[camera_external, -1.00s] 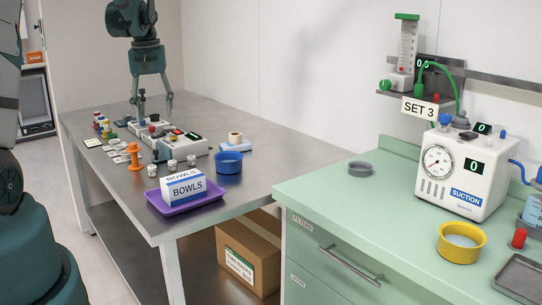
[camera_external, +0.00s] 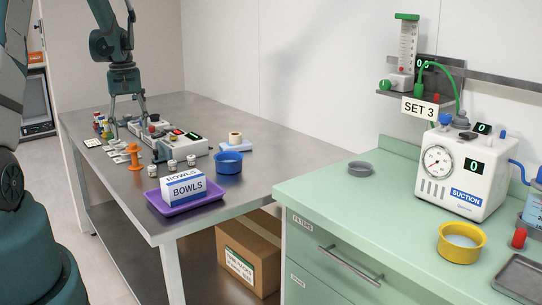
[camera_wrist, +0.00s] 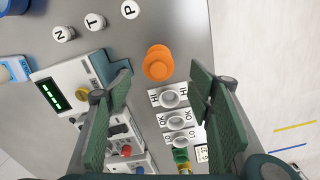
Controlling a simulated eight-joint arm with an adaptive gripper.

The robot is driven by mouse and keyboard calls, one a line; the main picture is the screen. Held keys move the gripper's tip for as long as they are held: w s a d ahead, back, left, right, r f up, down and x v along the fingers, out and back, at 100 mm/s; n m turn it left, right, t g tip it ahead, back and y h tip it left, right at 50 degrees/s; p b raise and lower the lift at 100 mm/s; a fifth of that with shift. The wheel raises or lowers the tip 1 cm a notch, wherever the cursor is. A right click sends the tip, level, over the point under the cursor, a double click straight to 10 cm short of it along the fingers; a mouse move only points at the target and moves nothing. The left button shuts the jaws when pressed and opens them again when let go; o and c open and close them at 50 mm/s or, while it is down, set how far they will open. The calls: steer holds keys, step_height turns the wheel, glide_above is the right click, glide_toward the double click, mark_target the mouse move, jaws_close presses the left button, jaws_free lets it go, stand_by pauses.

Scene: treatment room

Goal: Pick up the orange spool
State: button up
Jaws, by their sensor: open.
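The orange spool (camera_external: 134,157) stands upright on the metal table, near its left edge in the external view. In the wrist view the spool (camera_wrist: 157,64) is seen from above, just beyond the fingertips and roughly centred between them. My gripper (camera_external: 129,124) is open and empty, above the table and behind the spool in the external view. The wrist view shows both green fingers (camera_wrist: 160,84) wide apart, with nothing between them touching. I cannot tell its exact height above the table.
Small cups labelled HI (camera_wrist: 172,98), OK and LO lie below the spool in the wrist view. A white device (camera_wrist: 72,78) with a green display stands to its left. Lettered jars (camera_external: 172,165), a purple tray (camera_external: 186,206) and a blue bowl (camera_external: 229,163) sit nearer the front.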

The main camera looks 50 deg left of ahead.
mark_target(133, 149)
steer(key=shift+f, duration=1.3)
steer(key=shift+f, duration=0.1)
steer(key=shift+w+f, duration=0.15)
steer(key=shift+f, duration=2.35)
steer(key=c, duration=1)
